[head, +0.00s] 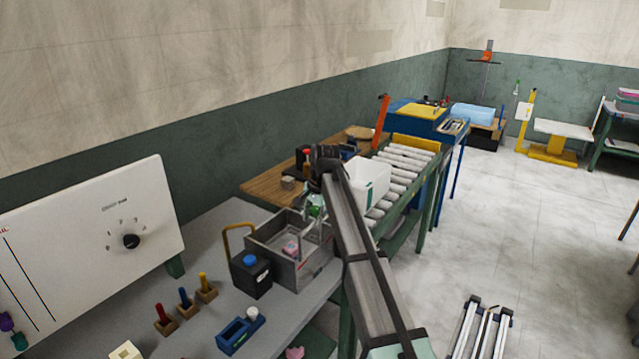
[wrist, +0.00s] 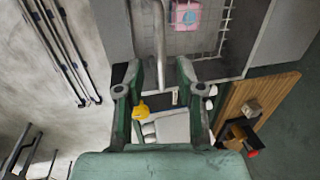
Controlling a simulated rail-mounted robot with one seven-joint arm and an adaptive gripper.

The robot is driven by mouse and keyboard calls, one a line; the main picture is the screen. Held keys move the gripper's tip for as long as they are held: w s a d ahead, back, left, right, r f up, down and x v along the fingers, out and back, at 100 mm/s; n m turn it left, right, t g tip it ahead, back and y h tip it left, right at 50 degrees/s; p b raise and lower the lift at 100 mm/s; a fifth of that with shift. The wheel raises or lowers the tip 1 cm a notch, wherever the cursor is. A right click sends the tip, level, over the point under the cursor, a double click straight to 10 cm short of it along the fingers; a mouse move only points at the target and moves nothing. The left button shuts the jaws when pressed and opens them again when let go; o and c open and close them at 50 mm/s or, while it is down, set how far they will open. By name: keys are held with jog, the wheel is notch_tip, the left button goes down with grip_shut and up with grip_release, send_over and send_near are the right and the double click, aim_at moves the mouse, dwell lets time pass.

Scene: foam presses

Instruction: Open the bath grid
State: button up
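The bath is a grey open box (head: 313,266) on the bench in the head view. In the wrist view its grey wall (wrist: 262,40) is at the upper right. A pale wire grid (wrist: 207,46) lies inside it, with a pink block (wrist: 186,14) on it. A grey bar (wrist: 159,38), seemingly a handle, runs down the wrist view between my fingertips. My gripper (wrist: 158,72) is open over the bath's edge; whether it touches the bar is unclear. In the head view my gripper (head: 316,206) is partly hidden by my arm.
A black canister (head: 250,277) with a blue cap stands beside the bath at its left. Coloured pegs in wooden blocks (head: 185,306) and a blue holder (head: 236,336) are nearer. A white bin (head: 370,180) sits on the roller conveyor (head: 404,163) behind. Floor at right is mostly clear.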

notch_tip(320, 180, up, 14)
jog(key=s+d+b, duration=0.1)
jog(key=d+b, duration=0.1)
jog(key=b, duration=0.1)
jog(key=shift+s+d, duration=0.15)
jog(key=shift+s, duration=0.1)
jog(key=shift+f, duration=0.1)
